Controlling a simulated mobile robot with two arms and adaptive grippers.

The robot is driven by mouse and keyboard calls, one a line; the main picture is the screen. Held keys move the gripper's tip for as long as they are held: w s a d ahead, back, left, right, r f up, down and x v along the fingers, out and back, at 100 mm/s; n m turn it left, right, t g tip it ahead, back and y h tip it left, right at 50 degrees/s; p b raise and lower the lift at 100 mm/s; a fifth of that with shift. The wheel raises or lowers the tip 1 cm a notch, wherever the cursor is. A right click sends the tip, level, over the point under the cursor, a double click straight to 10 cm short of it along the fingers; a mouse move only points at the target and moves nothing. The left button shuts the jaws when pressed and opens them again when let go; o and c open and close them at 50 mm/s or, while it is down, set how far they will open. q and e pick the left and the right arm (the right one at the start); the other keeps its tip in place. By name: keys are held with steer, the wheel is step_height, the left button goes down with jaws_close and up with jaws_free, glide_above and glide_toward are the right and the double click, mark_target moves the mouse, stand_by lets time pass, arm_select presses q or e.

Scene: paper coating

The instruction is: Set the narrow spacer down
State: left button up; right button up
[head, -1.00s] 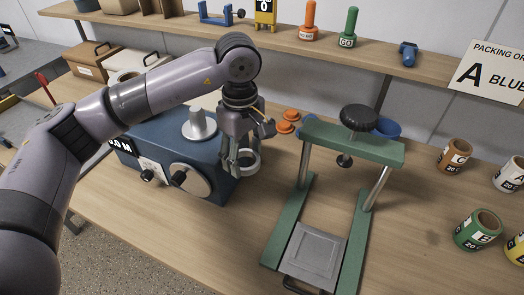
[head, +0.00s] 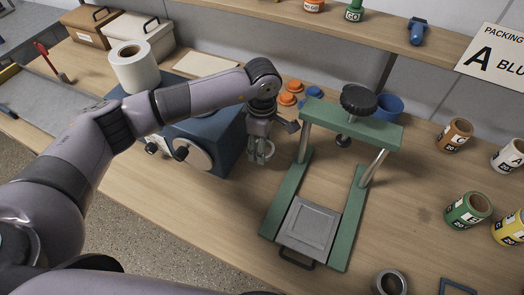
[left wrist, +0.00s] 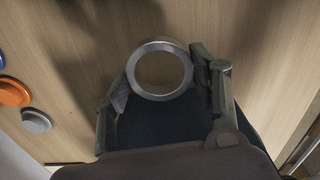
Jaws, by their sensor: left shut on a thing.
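The narrow spacer is a thin grey metal ring (left wrist: 160,43), seen in the left wrist view between the two fingers of my left gripper (left wrist: 160,72). The fingers are shut on its outer sides. In the head view my left gripper (head: 262,157) points down, just right of the blue machine and left of the green press, with the ring (head: 268,150) partly hidden by the fingers. The ring is low over the wooden table (head: 215,205); I cannot tell whether it touches it. My right gripper is not in view.
The green press (head: 285,205) stands close right of my gripper. The blue machine (head: 228,130) with a white roll (head: 134,65) stands left. Orange caps (head: 290,98) lie behind. Another grey ring (head: 391,283) lies at the front. Table in front of the gripper is bare.

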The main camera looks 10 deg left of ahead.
arm_select(q)
step_height(320, 180, down, 4)
steer(key=shift+f+p, duration=0.25)
steer(key=shift+p, duration=0.25)
steer(key=shift+f, duration=0.25)
steer(key=shift+f, duration=0.1)
steer(key=shift+f+b, duration=0.1)
steer(key=shift+b, duration=0.2)
steer(key=o, duration=1.1)
steer(key=shift+c, duration=0.2)
